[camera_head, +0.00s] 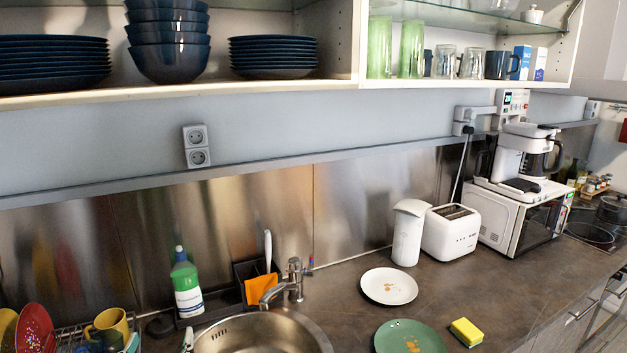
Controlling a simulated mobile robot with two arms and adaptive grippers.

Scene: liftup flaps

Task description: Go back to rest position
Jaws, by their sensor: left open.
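No gripper of mine can be made out in the head view. The wall cupboard (225,97) runs along the top, and its shelves stand open to view. Its left part holds stacks of dark blue plates (50,62) and bowls (170,45). Its right part holds green glasses (380,47), clear glass mugs, a dark mug and small cartons (530,63) under a glass shelf (470,30). No flap shows in the picture; anything above the top edge is hidden.
The counter (345,310) below carries a white plate (389,286), a green plate (408,338), a sponge (466,332), a toaster (450,232), a microwave (515,220) and a coffee maker (525,155). A sink (262,335) and a green-and-white bottle (186,285) are at the lower left.

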